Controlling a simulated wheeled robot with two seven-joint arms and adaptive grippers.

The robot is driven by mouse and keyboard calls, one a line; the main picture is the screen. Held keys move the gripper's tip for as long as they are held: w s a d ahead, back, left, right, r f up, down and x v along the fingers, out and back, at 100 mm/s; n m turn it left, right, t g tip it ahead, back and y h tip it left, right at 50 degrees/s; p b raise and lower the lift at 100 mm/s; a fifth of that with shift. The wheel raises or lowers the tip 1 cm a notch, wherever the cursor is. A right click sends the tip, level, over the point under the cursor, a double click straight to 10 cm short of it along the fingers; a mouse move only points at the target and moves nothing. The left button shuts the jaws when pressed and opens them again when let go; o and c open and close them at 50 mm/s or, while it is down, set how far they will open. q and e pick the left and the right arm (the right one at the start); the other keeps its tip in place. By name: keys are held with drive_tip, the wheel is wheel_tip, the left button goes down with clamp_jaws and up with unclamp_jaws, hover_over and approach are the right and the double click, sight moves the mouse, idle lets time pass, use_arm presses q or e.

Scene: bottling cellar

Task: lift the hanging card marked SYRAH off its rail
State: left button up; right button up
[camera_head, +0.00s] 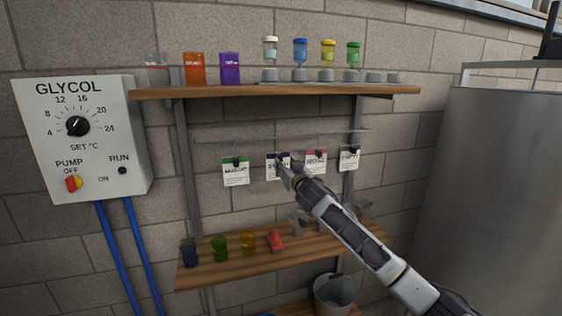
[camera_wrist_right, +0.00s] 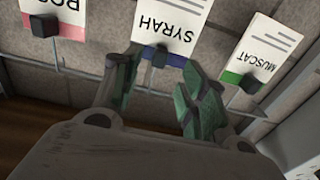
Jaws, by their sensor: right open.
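The SYRAH card (camera_head: 271,172) hangs from a thin rail (camera_head: 240,140) under the upper shelf, second from the left. It has a purple band at its top, and my right gripper (camera_head: 284,167) partly covers it in the head view. In the right wrist view the SYRAH card (camera_wrist_right: 175,25) appears upside down with a dark knob (camera_wrist_right: 160,56) at its band. My right gripper (camera_wrist_right: 158,80) is open, its two green-grey fingers apart on either side of the knob's line. No grip on the card shows. My left gripper is out of view.
The MUSCAT card (camera_head: 236,174) hangs left of SYRAH, and a pink-banded card (camera_head: 315,164) hangs close on the right, with another (camera_head: 349,160) beyond. The upper shelf (camera_head: 270,91) overhangs the rail. A lower shelf (camera_head: 215,270) holds coloured cups.

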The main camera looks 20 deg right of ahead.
sight(281, 159)
drive_tip(key=shift+w+a, duration=0.1)
drive_tip(key=shift+w, duration=3.05)
drive_tip(key=shift+w+r, duration=0.1)
drive_tip(key=shift+w, duration=0.5)
clamp_jaws()
drive_tip(key=shift+r+p, duration=1.5)
drive_tip(key=shift+r, duration=0.3)
drive_tip(key=shift+s+f, duration=0.15)
drive_tip(key=shift+s, duration=0.1)
drive_tip(key=s+p, duration=0.1)
drive_tip(key=s, duration=0.8)
drive_tip(key=shift+s, duration=0.25)
idle(1.2)
